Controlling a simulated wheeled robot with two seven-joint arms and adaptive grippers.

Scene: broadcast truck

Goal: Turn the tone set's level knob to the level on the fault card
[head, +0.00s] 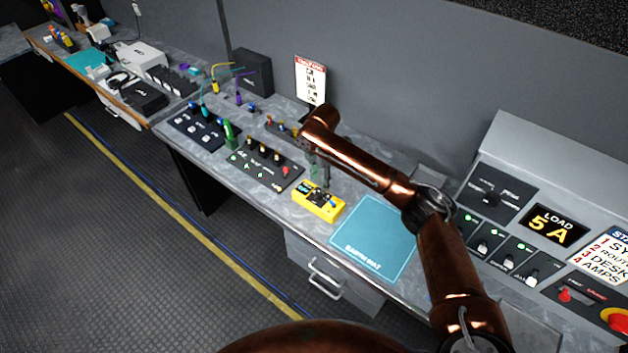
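The yellow tone set (316,206) lies on the grey bench, left of the blue mat. Its dark top face carries small controls, but the level knob is too small to make out and may be partly hidden by my gripper. My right gripper (320,182) points down just above the tone set, at its far side. Its fingers are small and dark, and I cannot tell whether they are apart or touch the knob. A white card with a red header (310,80), perhaps the fault card, stands upright at the wall. Its text is unreadable. My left gripper is out of view.
The blue mat (372,241) is bare. A black panel with knobs (262,166) and a patch panel (205,129) lie left of the tone set. A grey console (545,180) with a "LOAD 5 A" display stands at right. My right arm crosses above the bench.

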